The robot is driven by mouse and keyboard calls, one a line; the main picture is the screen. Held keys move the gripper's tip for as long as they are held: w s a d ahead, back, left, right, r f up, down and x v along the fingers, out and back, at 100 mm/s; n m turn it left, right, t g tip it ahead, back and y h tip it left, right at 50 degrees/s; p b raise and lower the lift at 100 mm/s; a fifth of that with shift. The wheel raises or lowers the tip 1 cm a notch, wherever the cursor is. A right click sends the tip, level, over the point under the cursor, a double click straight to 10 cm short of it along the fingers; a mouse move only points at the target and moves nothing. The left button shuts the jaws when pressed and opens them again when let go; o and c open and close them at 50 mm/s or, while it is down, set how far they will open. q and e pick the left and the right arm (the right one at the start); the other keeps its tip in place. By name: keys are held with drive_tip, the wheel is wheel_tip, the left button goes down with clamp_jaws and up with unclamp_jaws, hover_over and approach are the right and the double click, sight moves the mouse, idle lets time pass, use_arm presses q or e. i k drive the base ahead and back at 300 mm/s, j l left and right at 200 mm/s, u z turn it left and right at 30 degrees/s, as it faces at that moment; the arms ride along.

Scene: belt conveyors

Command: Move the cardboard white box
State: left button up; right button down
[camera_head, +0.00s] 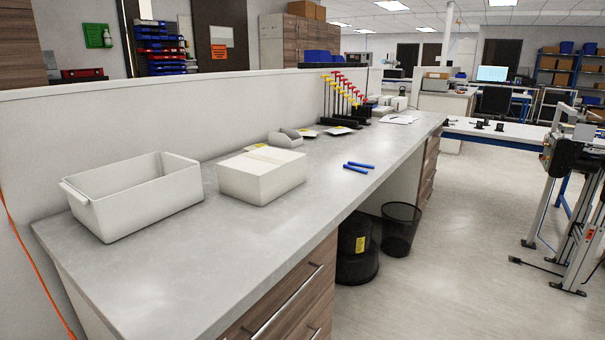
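A closed white cardboard box (262,177) with a tape strip along its top sits on the grey counter (160,265). It stands just right of an open white bin (137,206), with a small gap between them. Nothing is on top of the box and its front and top faces are in clear view. Neither my left nor my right gripper shows in the head view.
Two blue pens or markers (358,167) lie right of the box. A grey tape dispenser (285,138) and a rack of red and yellow handled tools (343,104) stand farther back. A low partition (170,121) borders the counter. The front-left counter is clear. A black waste basket (401,229) stands on the floor.

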sight(264, 173)
drive_tip(key=i+l+u, duration=0.1)
drive_tip(key=l+u, duration=1.25)
drive_tip(key=l, duration=0.45)
drive_tip(key=l+u, duration=0.4)
drive_tip(key=l, duration=0.55)
drive_tip(key=l+u, duration=0.25)
drive_tip(key=l, duration=1.75)
drive_tip(key=l+z, duration=0.15)
drive_tip(key=l, duration=0.35)
drive_tip(key=i+l+z, duration=0.1)
drive_tip(key=l, duration=0.35)
